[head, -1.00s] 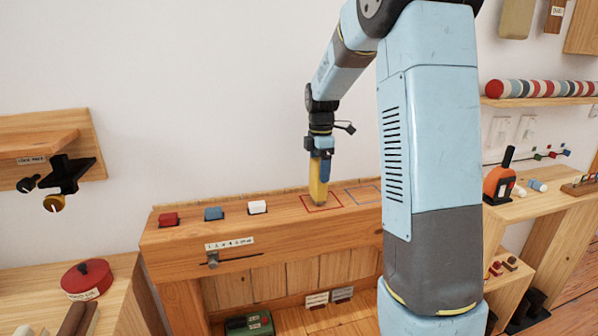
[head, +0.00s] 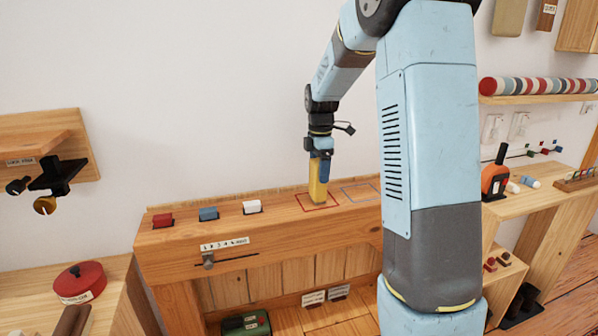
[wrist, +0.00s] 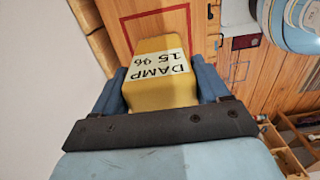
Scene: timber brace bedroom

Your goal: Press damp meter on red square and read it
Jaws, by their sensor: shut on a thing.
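My gripper (head: 319,166) is shut on the yellow damp meter (head: 318,188) and holds it upright, its lower end at the red square (head: 333,203) outlined on the wooden bench top. In the wrist view the damp meter (wrist: 160,88) sits between my blue fingers (wrist: 161,88), and its white label reads "DAMP 15 %". The red outline (wrist: 190,12) shows just beyond its end. The meter appears to touch the wood inside the outline, though the contact itself is hidden.
A grey outlined square (head: 360,192) lies to the right. A slider with a numbered scale (head: 224,243) is on the bench front. An orange tool (head: 495,180) stands on the right shelf.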

